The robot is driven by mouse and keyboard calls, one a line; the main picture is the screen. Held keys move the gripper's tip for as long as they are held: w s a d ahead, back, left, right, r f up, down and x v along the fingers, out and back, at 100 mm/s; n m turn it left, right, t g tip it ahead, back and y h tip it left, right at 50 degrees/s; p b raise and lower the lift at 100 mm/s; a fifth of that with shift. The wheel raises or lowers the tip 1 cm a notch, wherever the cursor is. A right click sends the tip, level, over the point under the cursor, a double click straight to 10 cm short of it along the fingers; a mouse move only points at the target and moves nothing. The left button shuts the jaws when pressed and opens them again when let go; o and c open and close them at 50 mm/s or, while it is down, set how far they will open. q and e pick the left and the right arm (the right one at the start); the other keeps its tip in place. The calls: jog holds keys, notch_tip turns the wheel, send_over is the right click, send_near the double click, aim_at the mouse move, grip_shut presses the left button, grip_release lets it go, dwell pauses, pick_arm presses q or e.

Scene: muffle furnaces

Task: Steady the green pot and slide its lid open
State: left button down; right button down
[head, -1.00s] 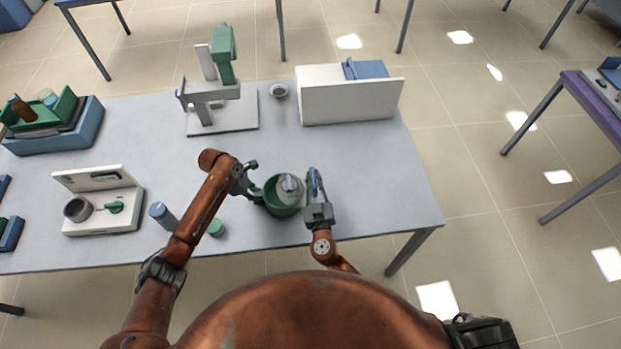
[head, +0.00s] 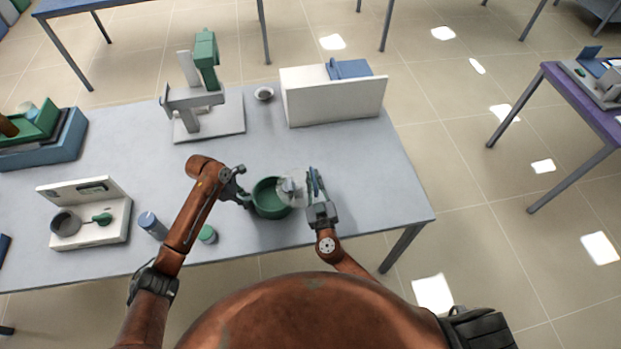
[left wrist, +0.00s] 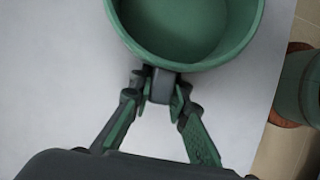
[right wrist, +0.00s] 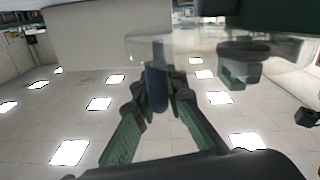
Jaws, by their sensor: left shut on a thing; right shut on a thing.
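The green pot (head: 268,200) stands upright on the grey table, its left part uncovered and its inside empty where visible. My left gripper (head: 238,190) is shut on the pot's handle at its left side; in the left wrist view the fingers (left wrist: 161,92) clasp a dark handle stub (left wrist: 162,84) below the pot rim (left wrist: 180,60). The clear lid (head: 290,194) with a grey knob sits shifted to the right, partly over the pot and partly past its right rim. My right gripper (head: 317,192) is shut on the lid's blue tab (right wrist: 156,88) at its right side.
A blue-capped cylinder (head: 152,225) and a small green-topped jar (head: 207,234) stand left of the pot. The table right of the lid is clear.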

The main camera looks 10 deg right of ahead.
pick_arm(q)
jog(key=shift+w+a, duration=0.1)
jog(key=shift+a, duration=0.15)
pick_arm(e)
jog(key=shift+d, duration=1.4)
pick_arm(q)
jog(key=shift+d, duration=0.1)
pick_arm(e)
jog(key=c, duration=2)
grip_release()
jog(key=shift+o, duration=0.2)
pick_arm(q)
jog(key=shift+d, duration=0.15)
pick_arm(e)
jog(key=s, duration=1.2)
jog(key=shift+a, duration=0.1)
